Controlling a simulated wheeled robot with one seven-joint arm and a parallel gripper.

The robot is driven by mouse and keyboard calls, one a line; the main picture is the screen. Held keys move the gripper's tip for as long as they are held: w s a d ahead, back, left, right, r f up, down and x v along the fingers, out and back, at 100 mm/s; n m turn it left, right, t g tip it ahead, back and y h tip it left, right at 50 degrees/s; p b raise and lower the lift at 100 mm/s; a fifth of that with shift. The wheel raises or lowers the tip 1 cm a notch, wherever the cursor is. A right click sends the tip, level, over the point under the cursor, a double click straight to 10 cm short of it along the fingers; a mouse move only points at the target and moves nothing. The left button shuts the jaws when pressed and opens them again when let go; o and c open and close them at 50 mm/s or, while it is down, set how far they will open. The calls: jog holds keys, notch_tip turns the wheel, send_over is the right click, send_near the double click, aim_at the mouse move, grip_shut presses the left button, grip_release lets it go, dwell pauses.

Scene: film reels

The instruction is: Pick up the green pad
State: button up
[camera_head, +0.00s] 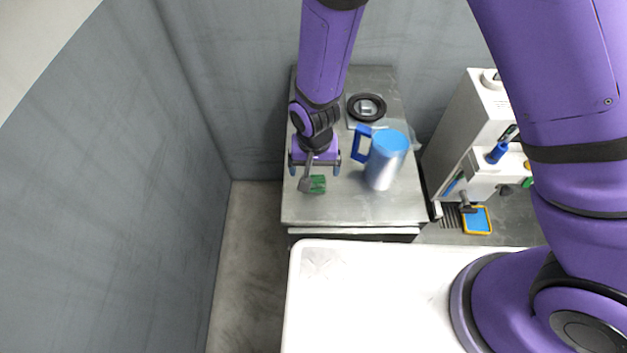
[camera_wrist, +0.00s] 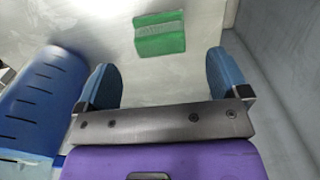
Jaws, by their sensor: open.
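The green pad (camera_head: 318,184) lies on the metal table top (camera_head: 350,212) near its front left part. In the wrist view the green pad (camera_wrist: 160,34) lies ahead of my gripper, roughly between the lines of the two fingers and apart from them. My gripper (camera_head: 315,170) is above the table, just behind the pad in the head view. In the wrist view my gripper (camera_wrist: 161,78) has its two blue fingers wide apart with nothing between them. A grey part of my gripper hides the pad's left end in the head view.
A blue and silver pitcher (camera_head: 384,165) stands close right of my gripper; it also shows at the left in the wrist view (camera_wrist: 40,95). A black round reel (camera_head: 366,107) lies behind it. A white and grey machine (camera_head: 470,135) stands right. A grey wall (camera_head: 185,190) is left.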

aim_at(314, 178)
jog(key=shift+s+f, duration=0.2)
jog(key=shift+f, duration=2.5)
jog(key=shift+c, duration=0.2)
jog(key=c, duration=1)
